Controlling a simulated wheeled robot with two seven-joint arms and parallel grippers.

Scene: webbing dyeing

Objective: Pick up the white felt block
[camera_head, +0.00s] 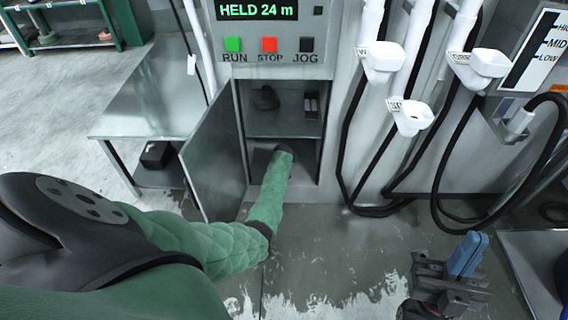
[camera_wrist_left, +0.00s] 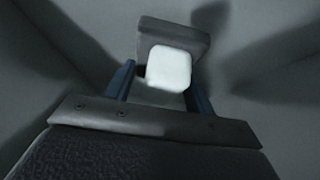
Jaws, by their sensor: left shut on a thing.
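The white felt block (camera_wrist_left: 168,66) shows in the left wrist view, between the two blue fingers of my left gripper (camera_wrist_left: 161,76), which is shut on it. A grey block-like piece (camera_wrist_left: 172,38) is right behind and above the white block; I cannot tell whether they are joined. In the head view my left arm in its green sleeve reaches into the lower compartment of the open cabinet (camera_head: 284,112), and the left gripper and the white block are hidden there. My right gripper (camera_head: 467,254), with blue fingers, is low at the right over the floor; its opening is unclear.
The cabinet door (camera_head: 214,160) stands open just left of my left arm. A shelf with dark items (camera_head: 265,98) is above the forearm. A metal table (camera_head: 150,90) stands left. Black hoses (camera_head: 440,190) hang at the right. A metal surface (camera_head: 530,270) is beside my right gripper.

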